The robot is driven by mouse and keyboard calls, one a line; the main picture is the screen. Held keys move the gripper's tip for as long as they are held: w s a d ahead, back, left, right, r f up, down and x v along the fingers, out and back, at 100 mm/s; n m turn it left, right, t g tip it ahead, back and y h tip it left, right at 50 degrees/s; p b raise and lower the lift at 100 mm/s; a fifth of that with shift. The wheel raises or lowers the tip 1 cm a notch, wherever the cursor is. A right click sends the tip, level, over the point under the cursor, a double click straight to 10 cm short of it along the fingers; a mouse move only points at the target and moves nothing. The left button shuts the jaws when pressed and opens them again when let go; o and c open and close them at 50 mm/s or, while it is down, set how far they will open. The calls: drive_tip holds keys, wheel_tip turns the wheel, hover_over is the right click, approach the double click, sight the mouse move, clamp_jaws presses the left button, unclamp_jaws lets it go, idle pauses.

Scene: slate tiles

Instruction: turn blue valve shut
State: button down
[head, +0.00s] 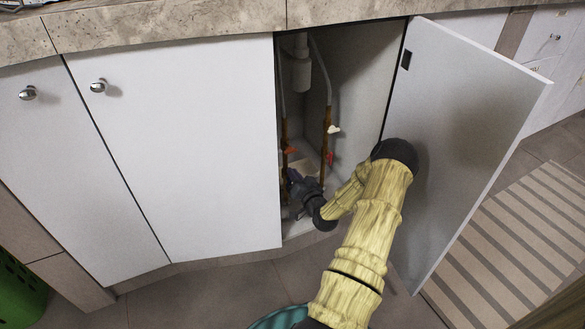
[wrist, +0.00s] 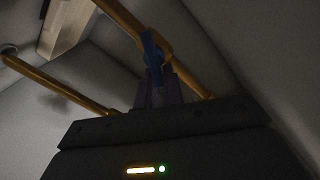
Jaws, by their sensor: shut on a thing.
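The blue valve (wrist: 151,48) shows in the wrist view as a blue handle on a copper pipe (wrist: 190,80). My gripper (wrist: 158,82) is shut on the blue handle, with its dark fingers at the handle's lower part. In the head view my gripper (head: 299,183) reaches low into the open cabinet under the sink, near the left copper pipe. The blue handle cannot be made out there, as my gripper and wrist cover that spot. The wrist view is dark, so the handle's exact angle to the pipe is hard to tell.
An orange handle (head: 289,150), a red handle (head: 330,158) and a white piece (head: 333,129) sit on the pipes. A white drain (head: 301,65) hangs above. The open door (head: 460,130) stands right of my arm; a closed door (head: 180,150) is left.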

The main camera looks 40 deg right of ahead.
drive_tip(key=shift+s+d+f+m+p, duration=0.15)
drive_tip(key=shift+f+m+p, duration=0.25)
drive_tip(key=shift+m+p, duration=1)
drive_tip(key=shift+d+f+m+p, duration=0.2)
drive_tip(key=shift+f+m+p, duration=0.25)
drive_tip(key=shift+m, duration=1.95)
drive_tip(key=shift+s+d+f+m+p, duration=0.15)
drive_tip(key=shift+f+m+p, duration=0.5)
drive_tip(key=shift+m, duration=1.25)
drive_tip(key=shift+w+r, duration=0.1)
drive_tip(key=shift+r, duration=0.1)
drive_tip(key=c, duration=1.5)
unclamp_jaws()
drive_tip(key=shift+d+r, duration=0.1)
